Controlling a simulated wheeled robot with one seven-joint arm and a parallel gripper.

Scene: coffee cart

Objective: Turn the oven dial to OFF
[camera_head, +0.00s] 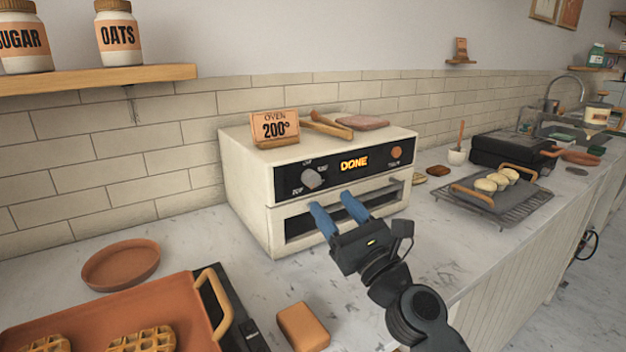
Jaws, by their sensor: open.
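The cream oven (243,190) stands on the marble counter against the tiled wall. Its black front panel carries a round grey dial (313,179) at the left, with small labels around it. The dial's pointer seems to face up and right, but the exact label is too small to read surely. A lit display (354,163) reads DONE. My gripper (335,208) is open and empty, with two blue fingers in front of the oven door (294,222), below and right of the dial. It appears apart from the dial.
On the oven top are a "200°" sign (275,128), wooden tongs (326,125) and a pinkish slab (362,122). A waffle tray (193,340), terracotta plate (121,264) and orange block (303,326) lie at the front left. A tray with buns (508,204) sits right.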

